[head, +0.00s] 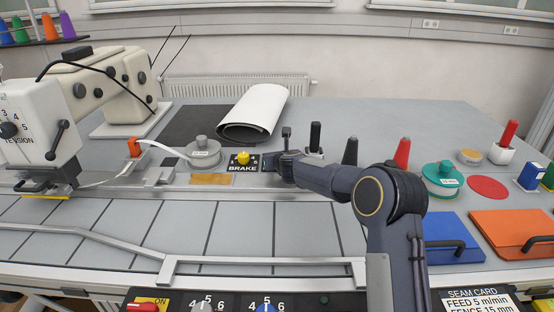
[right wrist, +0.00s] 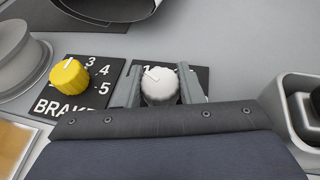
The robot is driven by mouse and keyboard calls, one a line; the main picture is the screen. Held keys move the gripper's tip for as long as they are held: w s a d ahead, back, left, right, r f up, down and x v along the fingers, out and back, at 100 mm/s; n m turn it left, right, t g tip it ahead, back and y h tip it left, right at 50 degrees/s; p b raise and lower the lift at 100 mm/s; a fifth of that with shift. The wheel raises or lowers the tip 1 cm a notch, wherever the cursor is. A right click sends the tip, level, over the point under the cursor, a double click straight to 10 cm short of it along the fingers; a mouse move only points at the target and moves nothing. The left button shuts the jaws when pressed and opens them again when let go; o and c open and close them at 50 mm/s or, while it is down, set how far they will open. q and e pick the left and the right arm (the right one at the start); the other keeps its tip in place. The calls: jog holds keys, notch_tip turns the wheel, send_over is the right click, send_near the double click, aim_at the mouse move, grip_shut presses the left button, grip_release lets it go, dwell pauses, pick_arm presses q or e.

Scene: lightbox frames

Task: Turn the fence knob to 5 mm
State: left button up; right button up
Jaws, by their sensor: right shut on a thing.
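A white-grey knob (right wrist: 159,87) sits on a black plate (right wrist: 202,76) in the right wrist view. Its pointer line points to the upper left. A "1" shows on the plate, but its name and most of its scale are hidden, so I cannot read whether it is the fence knob. My right gripper (right wrist: 160,84) is shut on this knob, one finger on each side. In the head view the right gripper (head: 270,161) is low at the back rail and hides the knob. My left gripper is not in view.
The yellow brake knob (right wrist: 69,77) stands just left of the gripper. At the front edge are a grey knob (head: 206,307) and a blue knob (head: 266,308). The seam card (head: 478,303) reads feed 5 m/min, fence 15 mm. A white roll (head: 262,108) lies behind.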

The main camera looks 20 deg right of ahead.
jog(key=shift+n+y, duration=0.3)
jog(key=shift+y, duration=0.1)
jog(key=o, duration=1)
jog(key=shift+c, duration=0.2)
jog(key=shift+s+r, duration=0.1)
jog(key=shift+s, duration=0.15)
jog(key=b+v, duration=0.2)
jog(key=v, duration=0.4)
jog(key=shift+s+r+b, duration=0.1)
jog(key=shift+s+b, duration=0.1)
jog(key=shift+b, duration=0.1)
jog(key=shift+s+r, duration=0.2)
jog(key=shift+s, duration=0.2)
jog(key=shift+o, duration=0.2)
